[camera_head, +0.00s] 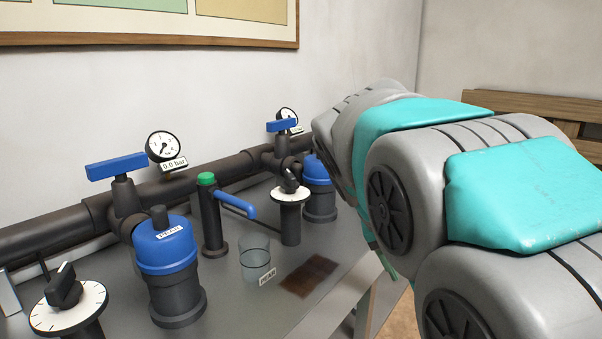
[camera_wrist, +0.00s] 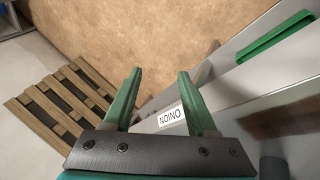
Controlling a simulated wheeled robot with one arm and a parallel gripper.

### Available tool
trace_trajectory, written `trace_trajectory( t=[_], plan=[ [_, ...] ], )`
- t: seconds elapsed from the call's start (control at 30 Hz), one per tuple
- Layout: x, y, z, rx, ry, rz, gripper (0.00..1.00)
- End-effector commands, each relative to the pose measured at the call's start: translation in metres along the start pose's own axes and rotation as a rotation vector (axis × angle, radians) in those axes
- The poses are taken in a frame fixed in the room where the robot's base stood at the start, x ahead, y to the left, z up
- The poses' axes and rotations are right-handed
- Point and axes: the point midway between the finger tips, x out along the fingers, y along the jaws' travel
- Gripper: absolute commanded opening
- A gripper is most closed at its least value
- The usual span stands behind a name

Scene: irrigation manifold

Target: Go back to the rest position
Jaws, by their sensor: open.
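My gripper (camera_wrist: 158,92) shows in the wrist view with its two green fingers spread apart and nothing between them. It points down past the edge of the bench, over the brown floor (camera_wrist: 150,35). A white label reading "ONION" (camera_wrist: 170,116) is on a grey surface just beyond the right finger.
The bench (camera_head: 225,305) carries a dark pipe (camera_head: 55,230) with blue-handled valves, gauges, blue-topped canisters (camera_head: 168,255), dials and a clear beaker (camera_head: 255,255). A slatted wooden pallet (camera_wrist: 60,105) lies on the floor. A green slot (camera_wrist: 275,38) is at upper right.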

Motion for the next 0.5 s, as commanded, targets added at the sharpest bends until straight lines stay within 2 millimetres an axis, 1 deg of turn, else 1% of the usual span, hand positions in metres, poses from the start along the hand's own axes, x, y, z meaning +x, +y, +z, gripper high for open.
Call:
trace_trajectory(
  t=[0.03,0.07,0.1,0.17,0.2,0.27,0.3,0.37,0.4,0.5],
  plan=[
    [0.012,0.002,0.026,-0.014,-0.04,-0.03,0.57],
    [0.017,0.002,0.041,-0.023,-0.059,-0.052,0.57],
    [0.026,0.0,0.062,-0.037,-0.089,-0.082,0.57],
    [0.037,-0.003,0.093,-0.055,-0.131,-0.127,0.57],
    [0.044,-0.007,0.115,-0.067,-0.16,-0.159,0.57],
    [0.053,-0.014,0.146,-0.082,-0.197,-0.206,0.57],
    [0.058,-0.019,0.166,-0.09,-0.216,-0.24,0.57],
    [0.065,-0.028,0.197,-0.102,-0.251,-0.288,0.57],
    [0.068,-0.034,0.216,-0.108,-0.27,-0.318,0.57],
    [0.075,-0.049,0.256,-0.121,-0.31,-0.386,0.57]
  ],
)
